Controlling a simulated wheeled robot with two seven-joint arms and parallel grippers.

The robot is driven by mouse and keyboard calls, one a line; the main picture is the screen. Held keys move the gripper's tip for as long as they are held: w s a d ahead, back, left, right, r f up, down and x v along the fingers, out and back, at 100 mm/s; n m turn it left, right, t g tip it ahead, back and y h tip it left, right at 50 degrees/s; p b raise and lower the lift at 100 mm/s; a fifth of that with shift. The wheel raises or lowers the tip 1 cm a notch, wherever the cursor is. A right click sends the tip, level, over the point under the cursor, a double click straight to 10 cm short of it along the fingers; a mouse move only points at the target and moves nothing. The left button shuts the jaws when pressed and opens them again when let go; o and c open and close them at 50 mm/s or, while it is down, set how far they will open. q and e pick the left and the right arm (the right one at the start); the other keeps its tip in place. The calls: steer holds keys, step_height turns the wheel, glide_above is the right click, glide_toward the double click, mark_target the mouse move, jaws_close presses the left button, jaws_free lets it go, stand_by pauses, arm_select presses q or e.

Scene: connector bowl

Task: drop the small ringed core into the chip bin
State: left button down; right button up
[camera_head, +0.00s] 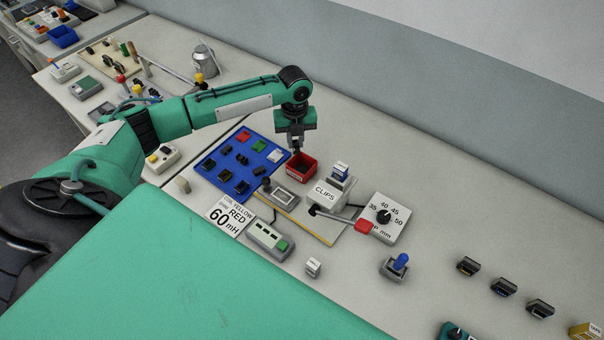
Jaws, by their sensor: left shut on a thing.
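My left gripper (296,146) points down just above a small open red bin (303,168), the likely chip bin; its front label is too small to read. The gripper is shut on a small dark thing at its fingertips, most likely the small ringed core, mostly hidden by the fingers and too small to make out. The fingertips show at the bin's back left rim; whether they are above or inside it is hard to tell. My right gripper is not in view.
A blue tray (218,178) with several coloured and dark parts lies left of the bin. A CLIPS box (325,193), a lever with a red handle (364,226) and a dial block (385,215) stand to the right. The table behind the bin is clear.

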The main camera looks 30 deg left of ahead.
arm_select(q)
steer(key=shift+f, duration=0.3)
steer(key=c, duration=1.3)
jaws_free()
steer(key=shift+o, duration=0.2)
steer(key=shift+r, duration=0.1)
step_height(320, 180, up, 14)
steer(key=b, duration=0.3)
steer(key=shift+b, duration=0.35)
steer(key=shift+f, duration=0.25)
